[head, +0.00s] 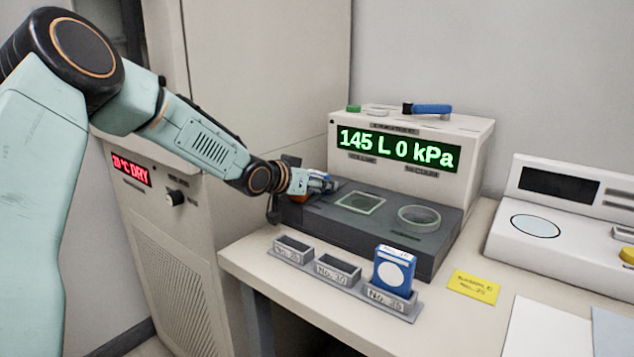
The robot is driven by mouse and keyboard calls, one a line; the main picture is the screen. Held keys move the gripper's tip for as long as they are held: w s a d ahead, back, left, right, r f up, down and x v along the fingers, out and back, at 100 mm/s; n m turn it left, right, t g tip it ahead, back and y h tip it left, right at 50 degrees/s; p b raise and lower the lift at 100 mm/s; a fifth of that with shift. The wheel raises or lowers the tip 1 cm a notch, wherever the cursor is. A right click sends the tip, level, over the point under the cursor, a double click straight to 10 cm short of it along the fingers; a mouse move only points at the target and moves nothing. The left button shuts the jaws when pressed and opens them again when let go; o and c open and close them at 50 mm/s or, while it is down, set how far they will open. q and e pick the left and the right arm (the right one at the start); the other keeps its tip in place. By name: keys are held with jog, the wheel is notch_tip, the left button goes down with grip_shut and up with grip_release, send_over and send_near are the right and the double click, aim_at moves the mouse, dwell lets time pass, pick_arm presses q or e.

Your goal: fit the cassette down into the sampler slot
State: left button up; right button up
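A blue cassette (393,270) with a white round face stands upright in the right-hand holder of a grey three-place rack (330,288). The other two holders look empty. The sampler (440,150) has a dark base (345,225) with a square glass-like frame and a round ring on top. My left gripper (318,185) is at the left end of this base, far from the cassette in the rack. Small blue and orange patches show at its fingers. I cannot tell whether it holds something. No sampler slot is clearly visible; the gripper covers that end. My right gripper is out of view.
A yellow note (473,287) lies right of the rack. White paper (545,328) and a white instrument (565,225) fill the right side. A blue-handled tool (430,109) lies on the sampler's top. A beige cabinet (185,240) stands left of the table.

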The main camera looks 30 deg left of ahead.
pick_arm(q)
jog(key=o, duration=0.4)
jog(key=shift+r, duration=0.2)
jog(key=p+v, duration=0.1)
jog(key=v, duration=0.3)
jog(key=shift+a+r+p, duration=0.1)
jog(key=shift+p, duration=0.25)
jog(key=shift+p+v, duration=0.8)
jog(key=shift+v, duration=0.05)
jog(key=shift+p+v, duration=0.95)
jog(key=shift+p, duration=0.3)
jog(key=p+v, duration=0.4)
jog(key=p, duration=0.3)
jog(key=shift+s, duration=0.15)
